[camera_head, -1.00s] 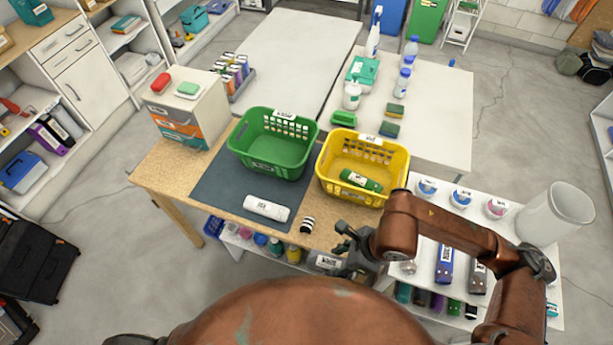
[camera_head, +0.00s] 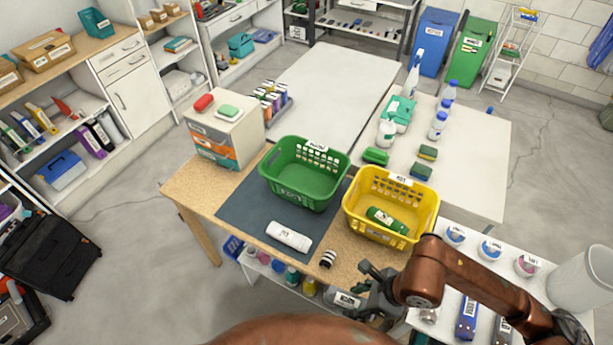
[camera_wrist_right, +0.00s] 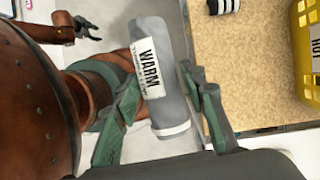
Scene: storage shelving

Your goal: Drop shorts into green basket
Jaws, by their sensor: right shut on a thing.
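The green basket (camera_head: 305,175) stands on the dark mat on the wooden table and looks empty. My right gripper (camera_head: 372,285) is at the table's front edge, low and right of the green basket. In the right wrist view, its two green-grey fingers (camera_wrist_right: 160,95) are shut around a grey rolled cloth (camera_wrist_right: 170,100) with a white label starting "WARM". I cannot confirm from its shape that the roll is shorts. My left gripper (camera_wrist_right: 88,30) shows small in the right wrist view, its fingers apart and empty.
A white roll (camera_head: 289,236) lies on the mat (camera_head: 246,212), and a striped item (camera_head: 328,258) stands near the front edge. A drawer box (camera_head: 230,135) is at the left.

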